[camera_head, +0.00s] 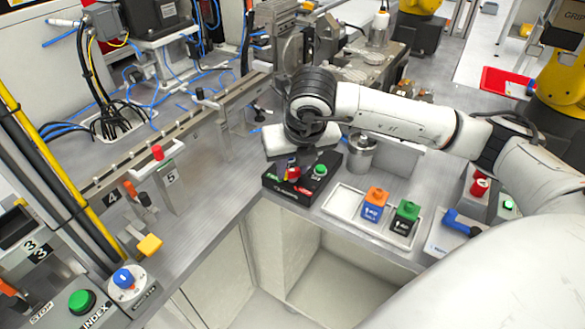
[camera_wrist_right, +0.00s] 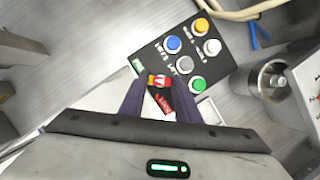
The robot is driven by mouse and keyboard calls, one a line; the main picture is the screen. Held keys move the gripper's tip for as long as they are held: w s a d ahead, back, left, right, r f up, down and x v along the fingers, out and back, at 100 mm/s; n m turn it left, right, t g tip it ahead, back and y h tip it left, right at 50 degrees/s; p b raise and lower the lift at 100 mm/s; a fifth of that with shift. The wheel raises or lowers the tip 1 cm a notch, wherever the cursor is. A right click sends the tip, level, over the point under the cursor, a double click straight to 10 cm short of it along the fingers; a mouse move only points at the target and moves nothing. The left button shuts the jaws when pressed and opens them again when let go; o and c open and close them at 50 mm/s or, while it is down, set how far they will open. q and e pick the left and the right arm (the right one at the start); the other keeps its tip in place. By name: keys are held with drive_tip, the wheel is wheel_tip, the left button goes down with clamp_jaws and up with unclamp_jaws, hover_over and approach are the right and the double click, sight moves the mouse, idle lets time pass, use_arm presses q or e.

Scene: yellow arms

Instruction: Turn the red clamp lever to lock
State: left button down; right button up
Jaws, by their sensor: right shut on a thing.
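A black control box (camera_head: 270,181) stands on the grey bench, and it also fills the upper middle of the right wrist view (camera_wrist_right: 212,65). The red lever (camera_head: 293,174) is at its near left part, between a green label and a red label. In the wrist view the lever's top (camera_wrist_right: 158,80) shows red and yellow. My right gripper (camera_head: 291,163) reaches down over the box from above; in the wrist view its two dark fingers (camera_wrist_right: 158,88) are shut on the lever from both sides. The lever's lower part is hidden. My left gripper is not in view.
Blue (camera_wrist_right: 173,44), yellow, white, grey and green buttons sit on the box beside the lever. A metal canister (camera_head: 361,153) stands right of the box. A white tray (camera_head: 345,202) holds orange-topped and green-topped blocks. Bench space left of the box is clear.

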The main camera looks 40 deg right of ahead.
drive_tip(key=n+b, duration=0.2)
drive_tip(key=n+y+b, duration=0.1)
drive_tip(key=b, duration=0.1)
drive_tip(key=shift+d+f+n+y, duration=0.2)
drive_tip(key=shift+n+y, duration=0.1)
drive_tip(key=shift+n, duration=0.1)
drive_tip(key=shift+n+b, duration=0.5)
drive_tip(key=shift+b, duration=0.05)
drive_tip(key=shift+n+y+b, duration=0.3)
drive_tip(key=shift+n, duration=0.2)
drive_tip(key=shift+d+r+n+y+b, duration=0.15)
drive_tip(key=shift+n+y+b, duration=0.3)
drive_tip(key=shift+n, duration=0.45)
drive_tip(key=n+y, duration=0.1)
drive_tip(key=n, duration=0.1)
drive_tip(key=shift+r+n, duration=0.1)
drive_tip(key=shift+n, duration=0.3)
drive_tip(key=n+g, duration=0.1)
drive_tip(key=n, duration=0.1)
drive_tip(key=n+y, duration=0.1)
drive_tip(key=n, duration=0.1)
drive_tip(key=shift+w+d+n+g, duration=0.1)
drive_tip(key=shift+d+n+g, duration=0.05)
drive_tip(key=shift+n+g, duration=0.25)
drive_tip(key=shift+n+g+y, duration=0.25)
drive_tip(key=shift+n+g, duration=0.05)
drive_tip(key=shift+n, duration=0.6)
